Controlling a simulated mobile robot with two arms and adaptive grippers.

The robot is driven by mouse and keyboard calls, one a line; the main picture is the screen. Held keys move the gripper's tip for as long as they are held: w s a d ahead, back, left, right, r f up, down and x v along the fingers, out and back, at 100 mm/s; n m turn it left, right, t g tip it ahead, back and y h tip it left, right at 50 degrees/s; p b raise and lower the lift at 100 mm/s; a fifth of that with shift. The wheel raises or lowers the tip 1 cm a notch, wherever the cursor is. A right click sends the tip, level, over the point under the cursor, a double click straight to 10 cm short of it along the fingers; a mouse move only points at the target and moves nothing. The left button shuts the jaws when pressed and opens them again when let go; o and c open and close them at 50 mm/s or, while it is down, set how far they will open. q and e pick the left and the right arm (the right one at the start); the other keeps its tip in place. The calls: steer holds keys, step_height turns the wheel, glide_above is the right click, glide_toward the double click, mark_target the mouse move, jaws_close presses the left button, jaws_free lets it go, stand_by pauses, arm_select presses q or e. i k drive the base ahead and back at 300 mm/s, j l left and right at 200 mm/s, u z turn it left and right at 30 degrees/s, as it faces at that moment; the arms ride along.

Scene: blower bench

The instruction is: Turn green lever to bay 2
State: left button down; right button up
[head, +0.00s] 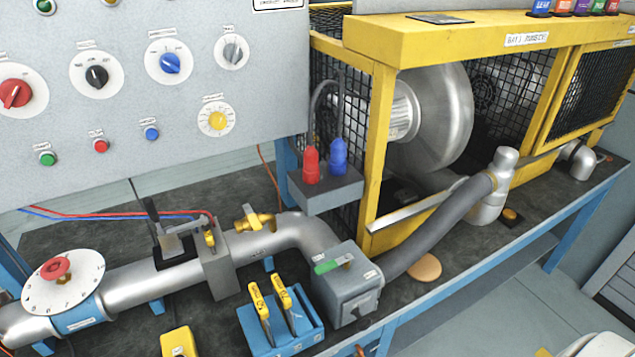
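The green lever (327,267) lies on top of a grey valve box (347,303) at the front of the bench, right of centre in the head view. Its green grip lies to the left of a small metal end near the box's top right. Small white labels sit on the box top and faces, but they are too small to read, so I cannot tell which bay the lever points to.
A silver pipe (150,284) enters the box from the left; a grey hose (425,238) leaves right. A blue block with yellow handles (278,325) stands close left. A yellow cage frame (376,160) with a blower (432,115) rises behind. Red and blue plugs (311,165) stand behind the box.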

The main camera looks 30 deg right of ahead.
mark_target(325, 267)
steer(key=i+l+z, duration=0.15)
steer(key=z, duration=0.8)
